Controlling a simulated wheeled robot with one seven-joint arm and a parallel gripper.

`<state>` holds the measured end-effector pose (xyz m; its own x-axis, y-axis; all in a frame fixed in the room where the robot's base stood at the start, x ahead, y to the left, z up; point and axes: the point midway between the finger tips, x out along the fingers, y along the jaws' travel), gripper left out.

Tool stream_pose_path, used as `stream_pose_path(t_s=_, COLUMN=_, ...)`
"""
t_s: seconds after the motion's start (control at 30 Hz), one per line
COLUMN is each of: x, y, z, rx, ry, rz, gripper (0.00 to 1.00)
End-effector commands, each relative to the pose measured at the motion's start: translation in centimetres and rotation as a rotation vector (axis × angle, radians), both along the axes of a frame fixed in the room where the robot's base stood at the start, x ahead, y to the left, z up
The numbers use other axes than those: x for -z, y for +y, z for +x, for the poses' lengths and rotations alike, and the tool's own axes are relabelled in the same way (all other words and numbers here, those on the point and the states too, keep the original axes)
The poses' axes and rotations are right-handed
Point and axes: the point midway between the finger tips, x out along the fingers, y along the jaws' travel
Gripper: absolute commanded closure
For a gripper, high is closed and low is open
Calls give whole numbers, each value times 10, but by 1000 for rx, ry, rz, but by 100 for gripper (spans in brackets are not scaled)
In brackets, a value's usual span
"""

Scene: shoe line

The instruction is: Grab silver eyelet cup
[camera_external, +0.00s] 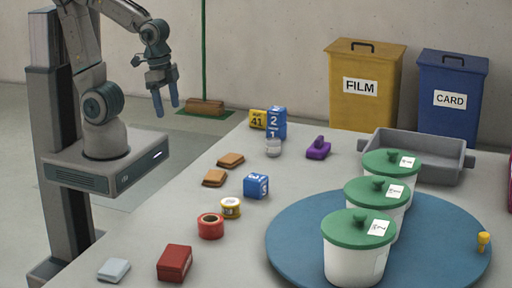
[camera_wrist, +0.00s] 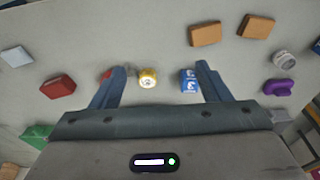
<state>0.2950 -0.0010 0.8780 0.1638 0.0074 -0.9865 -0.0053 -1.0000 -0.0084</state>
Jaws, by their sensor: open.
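A small silver-grey cup (camera_external: 273,147), which looks like the eyelet cup, stands on the table just in front of a blue number block. In the wrist view the cup (camera_wrist: 284,60) shows near the right edge, above a purple object. My gripper (camera_external: 166,104) is raised high at the left, well away from the cup, with its fingers apart and pointing down. In the wrist view the gripper (camera_wrist: 160,72) is open, with nothing held between its fingers.
Near the cup are the blue number blocks (camera_external: 277,122), a yellow block (camera_external: 258,119) and a purple object (camera_external: 318,149). Tan blocks (camera_external: 230,160), a blue cube (camera_external: 256,185) and tape rolls (camera_external: 211,226) lie nearer. Green-lidded tubs (camera_external: 359,252) stand on a blue turntable (camera_external: 291,252).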

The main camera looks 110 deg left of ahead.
Motion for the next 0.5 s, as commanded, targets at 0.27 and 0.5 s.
stream_pose_path(t_s=0.27, x=-6, y=17, z=29, rx=-147, ry=17, rz=-22, gripper=30)
stream_pose_path(t_s=0.5, x=-10, y=83, z=101, rx=-545, ry=51, rz=-74, gripper=30)
